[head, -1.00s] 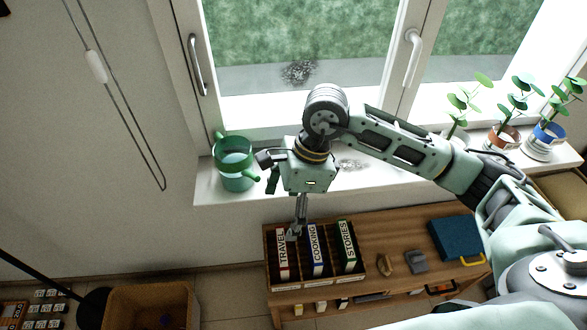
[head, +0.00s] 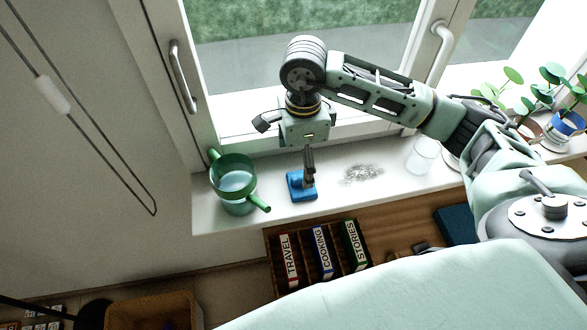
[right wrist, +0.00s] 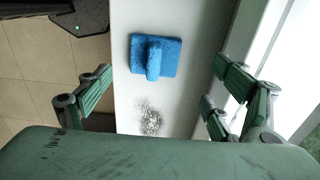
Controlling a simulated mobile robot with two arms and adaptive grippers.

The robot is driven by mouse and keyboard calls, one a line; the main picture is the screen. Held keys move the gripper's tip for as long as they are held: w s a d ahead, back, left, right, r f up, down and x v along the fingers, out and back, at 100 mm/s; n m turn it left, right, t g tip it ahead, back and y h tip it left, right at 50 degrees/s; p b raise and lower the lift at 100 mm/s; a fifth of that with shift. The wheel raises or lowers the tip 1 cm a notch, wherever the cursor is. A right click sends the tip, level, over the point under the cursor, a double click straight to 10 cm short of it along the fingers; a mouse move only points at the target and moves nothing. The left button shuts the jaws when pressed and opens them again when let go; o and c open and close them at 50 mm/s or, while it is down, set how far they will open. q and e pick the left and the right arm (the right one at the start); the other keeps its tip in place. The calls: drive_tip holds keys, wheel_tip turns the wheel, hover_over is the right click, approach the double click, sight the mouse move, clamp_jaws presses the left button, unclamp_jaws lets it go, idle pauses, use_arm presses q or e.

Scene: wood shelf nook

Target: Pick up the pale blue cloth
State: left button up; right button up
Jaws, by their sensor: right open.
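My left gripper is not in view.
A green watering can (head: 236,182) stands left of the cloth. A grey speckled patch (head: 362,174) and a clear glass (head: 421,155) are to the right, then potted plants (head: 566,124). The window is behind. Below is a wooden shelf with upright books (head: 322,252).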

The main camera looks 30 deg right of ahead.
sight(301, 176)
drive_tip(key=shift+s+f, duration=0.25)
drive_tip(key=shift+f, duration=0.25)
drive_tip(key=f+p, duration=0.1)
drive_tip(key=s+f+p, duration=0.1)
drive_tip(key=f+p, duration=0.1)
drive_tip(key=shift+a+f, duration=0.1)
drive_tip(key=shift+a, duration=0.1)
drive_tip(key=shift+w+f+p, duration=0.2)
drive_tip(key=shift+f, duration=0.4)
drive_tip(key=shift+w+f+p, duration=0.15)
drive_tip(key=shift+f, duration=0.6)
drive_tip(key=shift+s, duration=0.1)
drive_tip(key=c, duration=1.2)
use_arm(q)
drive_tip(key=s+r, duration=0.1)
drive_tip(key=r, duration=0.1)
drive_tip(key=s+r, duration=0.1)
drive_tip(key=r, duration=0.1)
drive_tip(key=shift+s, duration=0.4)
use_arm(e)
drive_tip(key=shift+c, duration=0.2)
